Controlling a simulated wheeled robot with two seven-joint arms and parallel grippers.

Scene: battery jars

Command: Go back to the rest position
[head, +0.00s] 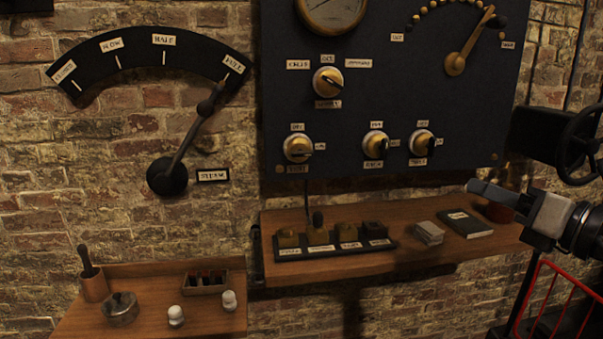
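My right gripper (512,203) comes in from the right edge, in front of the right end of the long wooden shelf. Its grey fingers point left and I see them nearly side-on, so the gap between them is not clear. No object shows in it. My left gripper and arm are out of view.
The long wooden shelf (335,272) carries a dark labelled rack (335,250), a grey stack (428,233) and a dark book (464,223). A lower shelf (205,322) holds small items. The dark panel (400,100), STEAM lever (190,140) and red rail (562,270) stand nearby.

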